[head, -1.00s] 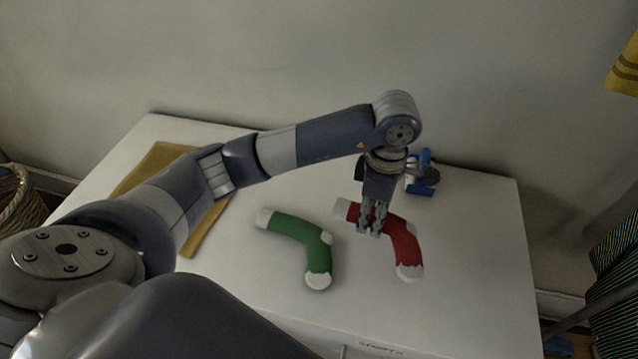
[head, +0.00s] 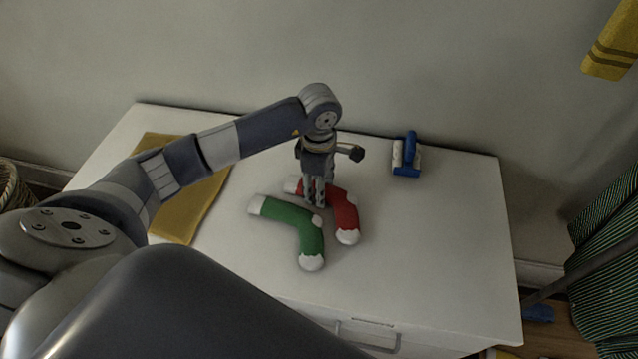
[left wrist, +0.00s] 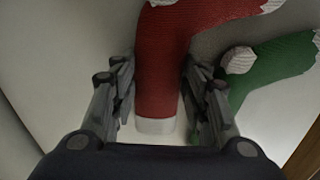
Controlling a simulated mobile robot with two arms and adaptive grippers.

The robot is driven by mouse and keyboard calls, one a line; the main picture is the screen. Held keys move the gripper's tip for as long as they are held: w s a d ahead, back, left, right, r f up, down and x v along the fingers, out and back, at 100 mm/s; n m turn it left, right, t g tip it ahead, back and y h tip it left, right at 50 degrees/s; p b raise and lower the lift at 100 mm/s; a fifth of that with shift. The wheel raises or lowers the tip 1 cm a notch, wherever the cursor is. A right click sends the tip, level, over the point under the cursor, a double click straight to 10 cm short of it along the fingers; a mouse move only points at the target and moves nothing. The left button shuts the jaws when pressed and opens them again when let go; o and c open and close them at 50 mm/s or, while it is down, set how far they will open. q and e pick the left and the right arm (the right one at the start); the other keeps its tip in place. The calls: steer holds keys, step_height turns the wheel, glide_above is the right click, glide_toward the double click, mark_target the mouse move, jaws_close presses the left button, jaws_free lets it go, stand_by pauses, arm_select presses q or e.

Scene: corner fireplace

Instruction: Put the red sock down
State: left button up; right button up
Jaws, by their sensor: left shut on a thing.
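The red sock (head: 343,211) has a white cuff, heel and toe, and is bent in the middle. My left gripper (head: 315,203) is shut on its leg part near the cuff, above the white dresser top (head: 440,250). In the left wrist view the red sock (left wrist: 163,75) runs between the two fingers of the gripper (left wrist: 160,95). The green sock (head: 297,224) lies on the dresser just left of and in front of the red one; it also shows in the left wrist view (left wrist: 270,62). I cannot tell whether the red sock touches the dresser. My right gripper is out of view.
A blue and white lint roller (head: 407,155) stands at the back right of the dresser. A folded yellow cloth (head: 180,215) lies on the left, partly under my arm. The right part of the top is clear. A wall closes off the back.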

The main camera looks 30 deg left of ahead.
arm_select(q)
steer(key=shift+f, duration=0.15)
steer(key=o, duration=0.8)
